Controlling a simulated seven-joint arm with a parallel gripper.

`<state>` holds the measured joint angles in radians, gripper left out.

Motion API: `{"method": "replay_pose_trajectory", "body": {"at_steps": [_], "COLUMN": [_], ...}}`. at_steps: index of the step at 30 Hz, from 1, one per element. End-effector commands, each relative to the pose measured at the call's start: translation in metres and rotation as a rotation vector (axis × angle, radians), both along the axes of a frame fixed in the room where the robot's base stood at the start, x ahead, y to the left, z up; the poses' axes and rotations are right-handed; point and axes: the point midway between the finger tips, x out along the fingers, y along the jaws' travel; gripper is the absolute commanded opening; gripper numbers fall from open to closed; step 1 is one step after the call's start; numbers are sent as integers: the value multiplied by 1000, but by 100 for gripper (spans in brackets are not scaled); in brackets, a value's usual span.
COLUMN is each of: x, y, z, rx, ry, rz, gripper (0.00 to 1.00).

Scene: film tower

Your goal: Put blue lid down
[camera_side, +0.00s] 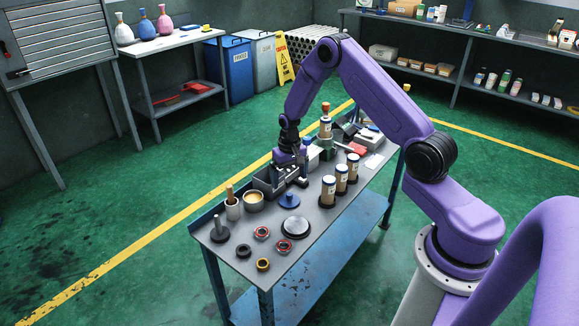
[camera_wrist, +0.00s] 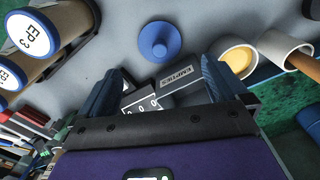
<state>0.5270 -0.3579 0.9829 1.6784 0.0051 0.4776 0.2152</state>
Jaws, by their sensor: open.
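The blue lid (camera_side: 289,200) is a round disc with a raised knob. It rests flat on the grey bench top (camera_side: 263,222), knob up. In the wrist view the blue lid (camera_wrist: 160,41) lies ahead of my fingertips, apart from them. My gripper (camera_wrist: 163,76) is open, with nothing held between its two blue-grey fingers. In the side view my gripper (camera_side: 290,180) is over the bench, just behind the lid, near a grey bin. The fingertips are partly hard to make out there.
A grey bin labelled EMPTIES (camera_wrist: 176,82) lies close to my fingers. Capped canisters (camera_side: 328,190) stand right of the lid. A silver disc (camera_side: 295,227) and several small rings lie in front. A cream-filled bowl (camera_side: 253,201) and a mortar (camera_side: 233,208) stand left.

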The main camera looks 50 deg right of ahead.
Motion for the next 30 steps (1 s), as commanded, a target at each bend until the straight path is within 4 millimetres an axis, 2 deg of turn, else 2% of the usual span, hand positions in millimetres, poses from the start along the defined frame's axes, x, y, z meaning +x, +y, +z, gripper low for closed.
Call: {"method": "replay_pose_trajectory", "body": {"at_steps": [6,14,17,20,23,26,30], "x": [0,-1,-1,-5,-15,-35,-72], "y": [0,0,8,30,65,102,145], "z": [30,42,48,63,88,114,146], "rx": [0,0,0,0,-1,-1,-1], "ry": [-1,1,-1,-3,-9,-11,-14], "rz": [0,1,25,93,204,332,508], "gripper": [100,100,100,100,100,100,100]}}
